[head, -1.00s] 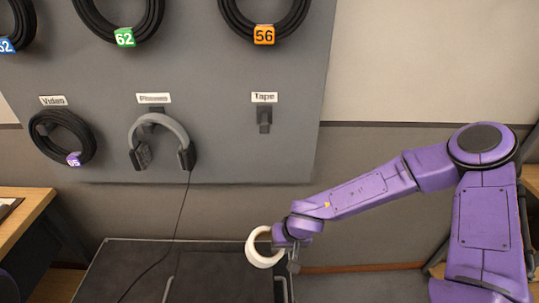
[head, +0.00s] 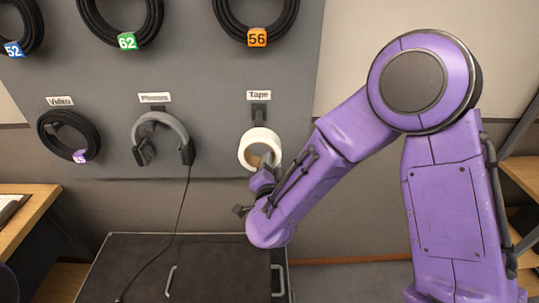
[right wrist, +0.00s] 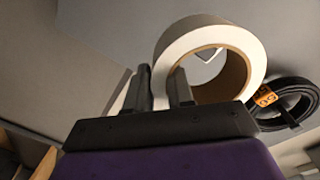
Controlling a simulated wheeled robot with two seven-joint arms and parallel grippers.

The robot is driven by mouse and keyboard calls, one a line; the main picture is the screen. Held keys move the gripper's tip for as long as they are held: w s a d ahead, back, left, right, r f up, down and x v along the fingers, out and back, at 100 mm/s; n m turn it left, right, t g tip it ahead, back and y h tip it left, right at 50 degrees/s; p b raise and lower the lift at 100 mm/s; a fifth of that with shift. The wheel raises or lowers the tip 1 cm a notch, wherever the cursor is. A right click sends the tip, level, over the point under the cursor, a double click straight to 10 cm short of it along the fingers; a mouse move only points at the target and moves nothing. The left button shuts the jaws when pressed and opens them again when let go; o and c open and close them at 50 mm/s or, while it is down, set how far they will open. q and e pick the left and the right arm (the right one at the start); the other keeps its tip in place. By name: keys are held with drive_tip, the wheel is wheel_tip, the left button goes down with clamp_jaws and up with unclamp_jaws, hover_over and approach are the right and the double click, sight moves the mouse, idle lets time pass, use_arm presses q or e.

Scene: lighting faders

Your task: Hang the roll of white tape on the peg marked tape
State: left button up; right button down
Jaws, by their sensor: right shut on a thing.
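The roll of white tape (head: 247,143) has a brown core and hangs in my right gripper (head: 266,171), close to the grey panel. In the head view it is just below the dark peg (head: 259,112) under the label "Tape" (head: 259,95); its top edge covers the peg's lower end. I cannot tell whether the peg is in the roll's hole. In the right wrist view the gripper fingers (right wrist: 162,88) are shut on the near wall of the roll (right wrist: 188,45), its hole facing partly toward the camera. My left gripper is not in view.
The panel (head: 215,100) also carries headphones (head: 160,125), a coiled black cable under "Video" (head: 68,135), and a coil tagged 56 (head: 256,37) above the tape peg, also in the right wrist view (right wrist: 285,100). A dark case (head: 215,255) stands below.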

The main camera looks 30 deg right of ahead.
drive_tip(key=shift+a+r+t, duration=0.2)
drive_tip(key=shift+r+t, duration=0.3)
drive_tip(key=shift+r, duration=0.5)
drive_tip(key=shift+s+r, duration=0.1)
drive_tip(key=shift+r, duration=0.15)
drive_tip(key=shift+w+d+f, duration=0.1)
drive_tip(key=shift+w+d, duration=0.3)
drive_tip(key=x, duration=0.2)
drive_tip(key=shift+w+f+b, duration=0.15)
drive_tip(key=shift+w+b, duration=0.15)
drive_tip(key=shift+w, duration=0.1)
drive_tip(key=x, duration=0.3)
drive_tip(key=b+x, duration=0.1)
drive_tip(key=x, duration=0.5)
drive_tip(key=shift+w+d+f, duration=0.1)
drive_tip(key=shift+w+f, duration=0.05)
drive_tip(key=shift+f, duration=0.15)
drive_tip(key=shift+f+n+b, duration=0.3)
drive_tip(key=shift+f+b, duration=0.55)
drive_tip(key=shift+f, duration=0.05)
